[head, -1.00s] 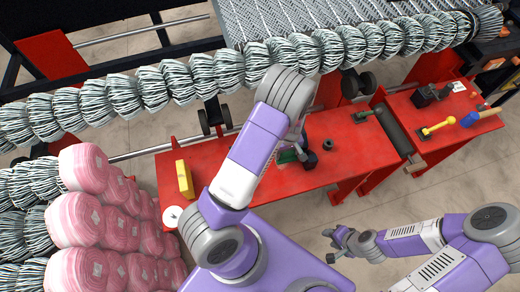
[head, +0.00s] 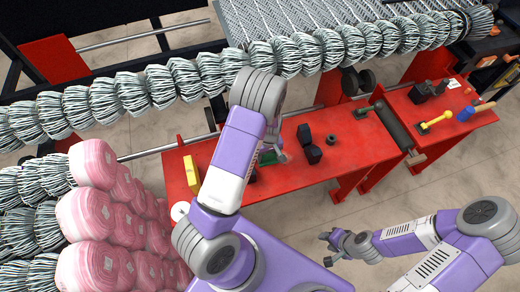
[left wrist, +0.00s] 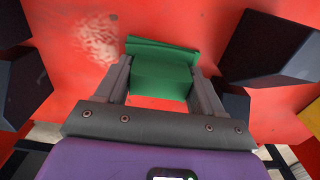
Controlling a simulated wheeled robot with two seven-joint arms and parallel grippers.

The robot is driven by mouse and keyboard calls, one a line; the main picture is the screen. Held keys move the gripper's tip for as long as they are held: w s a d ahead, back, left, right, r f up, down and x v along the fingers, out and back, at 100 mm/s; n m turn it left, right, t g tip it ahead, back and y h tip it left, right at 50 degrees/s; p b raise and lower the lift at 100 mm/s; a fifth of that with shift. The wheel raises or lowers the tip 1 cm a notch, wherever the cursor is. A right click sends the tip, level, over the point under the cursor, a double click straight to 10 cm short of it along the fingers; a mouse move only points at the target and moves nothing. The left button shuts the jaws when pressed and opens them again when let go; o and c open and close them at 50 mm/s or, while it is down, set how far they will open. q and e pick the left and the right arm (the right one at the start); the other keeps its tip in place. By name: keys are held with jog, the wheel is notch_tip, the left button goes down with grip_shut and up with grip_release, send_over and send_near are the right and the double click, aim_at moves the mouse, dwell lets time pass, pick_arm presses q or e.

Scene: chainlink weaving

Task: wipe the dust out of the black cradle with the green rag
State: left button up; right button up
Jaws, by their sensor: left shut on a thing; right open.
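My left gripper (left wrist: 162,82) is shut on the folded green rag (left wrist: 160,68), which sticks out between the fingers just over the red surface. A pale, speckled dust patch (left wrist: 97,40) lies to the rag's left in the wrist view, apart from it. The black cradle shows as angular black blocks at both sides there, left (left wrist: 22,85) and right (left wrist: 265,48). In the head view, two of its blocks (head: 313,155) stand right of the rag (head: 268,158); my left arm hides much of the rest. My right gripper (head: 330,243) is open and empty, off the bench's front.
The red bench (head: 350,155) carries a yellow block (head: 191,173), a small dark knob (head: 331,140) and a dark roller (head: 394,125). Yellow and blue handled tools (head: 437,122) lie at right. Chainlink coils run behind.

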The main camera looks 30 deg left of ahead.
pick_arm(q)
jog(key=shift+s+a, duration=0.55)
jog(key=shift+s, duration=0.05)
jog(key=shift+s+a+r, duration=0.15)
jog(key=shift+s+r, duration=0.1)
jog(key=shift+r+p, duration=0.6)
jog(key=shift+r, duration=0.25)
notch_tip(320, 180, up, 2)
jog(key=shift+r+p, duration=0.1)
jog(key=shift+p, duration=0.85)
jog(key=shift+r+p, duration=1.6)
jog(key=shift+r, duration=0.3)
pick_arm(e)
notch_tip(320, 180, up, 6)
jog(key=s, duration=0.1)
jog(key=shift+a, duration=0.1)
